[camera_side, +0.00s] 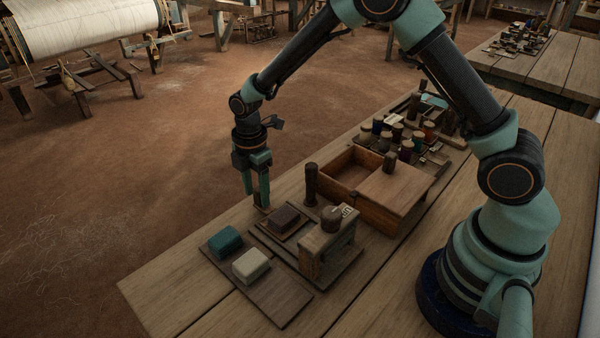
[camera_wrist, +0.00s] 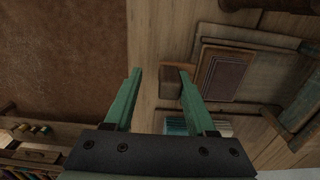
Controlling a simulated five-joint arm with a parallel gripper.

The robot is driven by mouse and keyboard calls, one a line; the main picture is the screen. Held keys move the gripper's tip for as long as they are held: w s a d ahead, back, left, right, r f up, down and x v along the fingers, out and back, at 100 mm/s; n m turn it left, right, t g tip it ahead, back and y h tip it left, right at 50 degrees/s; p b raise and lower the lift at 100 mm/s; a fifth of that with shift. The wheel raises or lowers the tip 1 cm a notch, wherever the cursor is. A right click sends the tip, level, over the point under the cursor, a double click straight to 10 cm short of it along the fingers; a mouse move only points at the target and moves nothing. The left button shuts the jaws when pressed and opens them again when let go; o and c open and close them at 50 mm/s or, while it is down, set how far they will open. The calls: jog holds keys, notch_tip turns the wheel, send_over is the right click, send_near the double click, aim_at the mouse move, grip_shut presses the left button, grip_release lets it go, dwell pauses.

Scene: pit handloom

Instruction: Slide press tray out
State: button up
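The press tray (camera_side: 297,234) is a flat dark wooden tray with a dark brown block (camera_side: 285,217) on it. It lies at the foot of the wooden press (camera_side: 327,247), on the side toward my gripper. In the wrist view the tray (camera_wrist: 204,75) is right of my fingers, with the purplish-brown block (camera_wrist: 225,76) on it. A small wooden handle (camera_wrist: 170,84) juts from its near edge. My gripper (camera_side: 258,206) points down at this edge. In the wrist view my gripper (camera_wrist: 160,72) is open, the handle close to the right finger, with a gap at the left finger.
A board (camera_side: 285,298) holds a teal block (camera_side: 225,241) and a cream block (camera_side: 251,264) in front. A dark upright post (camera_side: 311,184) stands behind the tray. An open wooden box (camera_side: 349,199) and several jars are farther back. Left of the table edge is open floor.

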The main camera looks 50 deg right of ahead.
dwell(0.6)
jog(key=shift+s, duration=0.35)
jog(key=shift+o, duration=0.8)
jog(key=shift+r, duration=3.25)
jog(key=shift+r, duration=0.1)
